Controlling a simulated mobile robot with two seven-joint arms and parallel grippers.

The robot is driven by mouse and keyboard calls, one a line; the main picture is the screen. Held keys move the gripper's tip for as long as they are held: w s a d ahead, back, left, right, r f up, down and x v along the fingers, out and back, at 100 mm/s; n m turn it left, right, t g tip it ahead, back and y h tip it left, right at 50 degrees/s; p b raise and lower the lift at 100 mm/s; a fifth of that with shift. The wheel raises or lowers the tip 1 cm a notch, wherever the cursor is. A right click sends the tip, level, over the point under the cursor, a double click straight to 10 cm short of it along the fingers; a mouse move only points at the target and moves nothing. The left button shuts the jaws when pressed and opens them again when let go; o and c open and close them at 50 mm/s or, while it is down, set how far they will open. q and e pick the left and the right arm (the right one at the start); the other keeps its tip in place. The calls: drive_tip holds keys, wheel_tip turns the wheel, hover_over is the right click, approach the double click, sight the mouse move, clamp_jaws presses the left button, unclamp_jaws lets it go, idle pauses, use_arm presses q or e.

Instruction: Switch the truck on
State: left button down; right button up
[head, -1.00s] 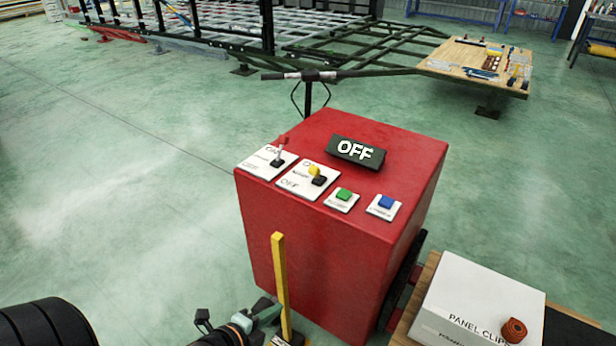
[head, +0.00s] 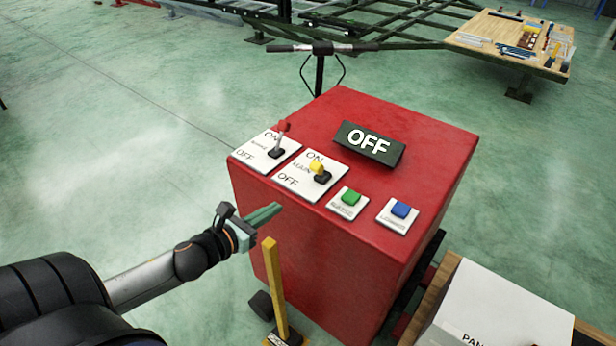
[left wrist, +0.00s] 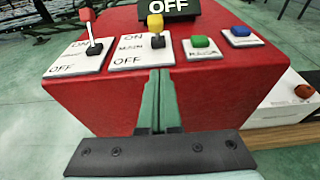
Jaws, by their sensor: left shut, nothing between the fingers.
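The truck is a red box (head: 265,225) with a black sign (head: 369,143) reading OFF on its top. Along its near top edge are a red-tipped lever (head: 280,140) on an ON/OFF plate, a yellow-tipped lever (head: 319,170) on a plate marked ON, MAIN and OFF, a green button (head: 350,197) and a blue button (head: 401,209). My left gripper (head: 272,210) is shut and empty, just in front of the box. In the left wrist view its fingers (left wrist: 160,80) point at the plate of the yellow lever (left wrist: 155,28), apart from the lever. My right gripper is not in view.
A yellow upright post (head: 273,285) stands close to the box's front, beside my left gripper. A white carton (head: 500,310) sits at the lower right. A handlebar (head: 322,48) rises behind the box, with a dark chassis frame (head: 420,35) and a wooden board (head: 510,40) farther back.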

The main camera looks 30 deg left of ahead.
sight(318, 171)
use_arm(q)
drive_tip(key=shift+s, duration=0.1)
drive_tip(key=x, duration=1)
drive_tip(key=shift+d, duration=0.15)
drive_tip(key=shift+w+r, duration=0.35)
drive_tip(key=shift+w, duration=0.2)
drive_tip(key=shift+w+r, duration=0.35)
drive_tip(key=shift+w, duration=0.25)
drive_tip(key=shift+w+d+r+p, duration=0.1)
drive_tip(key=shift+w+r+p, duration=0.2)
drive_tip(key=shift+w, duration=0.35)
drive_tip(key=shift+w, duration=0.1)
